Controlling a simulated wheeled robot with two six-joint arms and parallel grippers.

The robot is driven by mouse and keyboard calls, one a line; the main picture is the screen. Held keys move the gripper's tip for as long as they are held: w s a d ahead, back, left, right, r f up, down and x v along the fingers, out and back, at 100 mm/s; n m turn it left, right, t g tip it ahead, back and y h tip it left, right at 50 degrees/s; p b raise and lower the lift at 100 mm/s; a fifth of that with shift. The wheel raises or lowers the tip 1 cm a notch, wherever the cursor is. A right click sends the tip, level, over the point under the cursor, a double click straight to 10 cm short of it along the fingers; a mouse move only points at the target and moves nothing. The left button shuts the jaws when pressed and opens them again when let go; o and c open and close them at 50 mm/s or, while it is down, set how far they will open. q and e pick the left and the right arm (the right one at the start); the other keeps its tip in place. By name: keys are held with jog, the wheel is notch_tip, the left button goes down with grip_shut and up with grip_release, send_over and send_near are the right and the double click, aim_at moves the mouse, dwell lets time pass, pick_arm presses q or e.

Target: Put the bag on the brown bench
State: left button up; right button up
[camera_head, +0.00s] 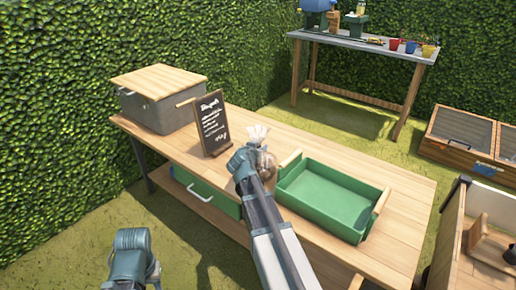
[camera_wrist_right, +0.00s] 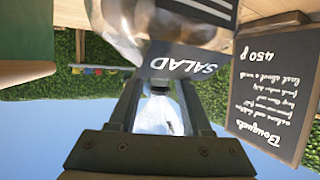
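The bag (camera_head: 267,165) is clear plastic with brownish contents and a pale flared top. It is at the brown bench (camera_head: 405,215), between the chalkboard sign and the green tray. In the right wrist view the bag (camera_wrist_right: 120,22) fills the upper middle, with a dark label reading SALAD. My right gripper (camera_head: 250,158) is at the bag's neck. The wrist view shows its two fingers (camera_wrist_right: 160,82) on either side of the neck, but not whether they press on it. Whether the bag touches the bench is hidden. My left gripper (camera_head: 133,255) is low at left; its fingers are unclear.
The bench also holds a grey box with a wooden lid (camera_head: 160,95), the chalkboard sign (camera_head: 211,122) and an empty green tray (camera_head: 328,200). A green drawer or crate (camera_head: 205,192) sits under it. A potting table (camera_head: 365,42) stands behind; a wooden frame (camera_head: 470,240) is at right.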

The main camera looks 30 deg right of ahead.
jog(key=shift+o, duration=0.2)
jog(key=shift+r, duration=0.1)
jog(key=shift+s+a+r+p, duration=0.15)
jog(key=shift+r+p, duration=0.05)
jog(key=shift+p, duration=0.1)
jog(key=p+v, duration=0.4)
jog(key=v, duration=0.7)
jog(key=shift+s+a, duration=0.2)
jog(key=shift+r, duration=0.15)
jog(key=s+a+r+n+g+y+p, duration=0.2)
jog(key=s+a+p, duration=0.4)
jog(key=a, duration=0.3)
jog(key=s+a+r+n+g+y+p, duration=0.3)
jog(key=s+a+n+p, duration=0.3)
jog(key=a, duration=0.4)
jog(key=s+a+r+n+g+y+p, duration=0.3)
jog(key=s+a+p, duration=0.4)
jog(key=a+p, duration=0.3)
jog(key=shift+s+a+n+g, duration=0.2)
jog(key=shift+s+n+g, duration=0.15)
jog(key=shift+n+g, duration=0.55)
